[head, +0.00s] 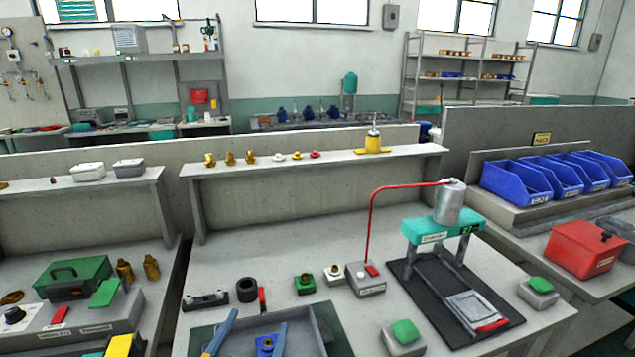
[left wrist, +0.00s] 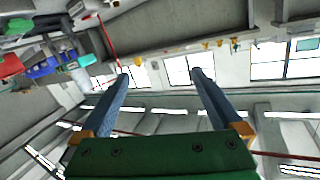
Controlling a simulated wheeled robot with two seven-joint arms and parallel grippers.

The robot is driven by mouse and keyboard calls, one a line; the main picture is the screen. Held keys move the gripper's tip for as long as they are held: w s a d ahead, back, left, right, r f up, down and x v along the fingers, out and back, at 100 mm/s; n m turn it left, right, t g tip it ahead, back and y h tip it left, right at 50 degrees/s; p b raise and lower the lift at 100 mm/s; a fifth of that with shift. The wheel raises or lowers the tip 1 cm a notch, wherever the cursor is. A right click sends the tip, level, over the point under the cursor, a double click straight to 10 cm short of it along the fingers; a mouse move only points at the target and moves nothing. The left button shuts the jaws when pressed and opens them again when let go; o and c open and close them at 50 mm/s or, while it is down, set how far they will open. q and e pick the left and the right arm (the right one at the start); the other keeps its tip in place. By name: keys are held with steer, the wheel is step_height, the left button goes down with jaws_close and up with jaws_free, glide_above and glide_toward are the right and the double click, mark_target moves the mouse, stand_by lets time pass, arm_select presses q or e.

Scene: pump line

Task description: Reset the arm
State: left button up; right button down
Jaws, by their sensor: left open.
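My left gripper (head: 258,318) shows at the bottom of the head view, left of centre. Its two blue fingers stand apart over a grey-green tray (head: 322,325) on the workbench. A blue part (head: 264,346) shows between and below the fingers; I cannot tell its exact height against them. In the left wrist view my left gripper (left wrist: 160,73) has its fingers wide apart with nothing between them. That view is tilted, with windows and the room behind. My right gripper is not in view.
Button boxes (head: 367,281), a black ring (head: 246,290) and a low shelf (head: 330,163) lie beyond the tray. Blue bins (head: 515,184) and a red box (head: 580,250) are at right.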

arm_select(q)
steer(key=s+a+f+n+g+y, duration=0.1)
steer(key=s+a+f+g, duration=0.15)
steer(key=f, duration=0.35)
steer(key=s+a+f+n+g+y, duration=0.1)
steer(key=s+a+f+g, duration=0.15)
steer(key=s+f, duration=0.2)
steer(key=s+a+f+g, duration=0.1)
steer(key=s+f+g, duration=0.75)
steer(key=s, duration=0.65)
step_height(320, 180, down, 17)
steer(key=s, duration=0.2)
steer(key=s+a+f+g, duration=0.2)
steer(key=s+f, duration=0.8)
steer(key=s, duration=0.2)
steer(key=shift+f+m, duration=0.3)
steer(key=shift+f, duration=0.05)
steer(key=shift+a, duration=0.1)
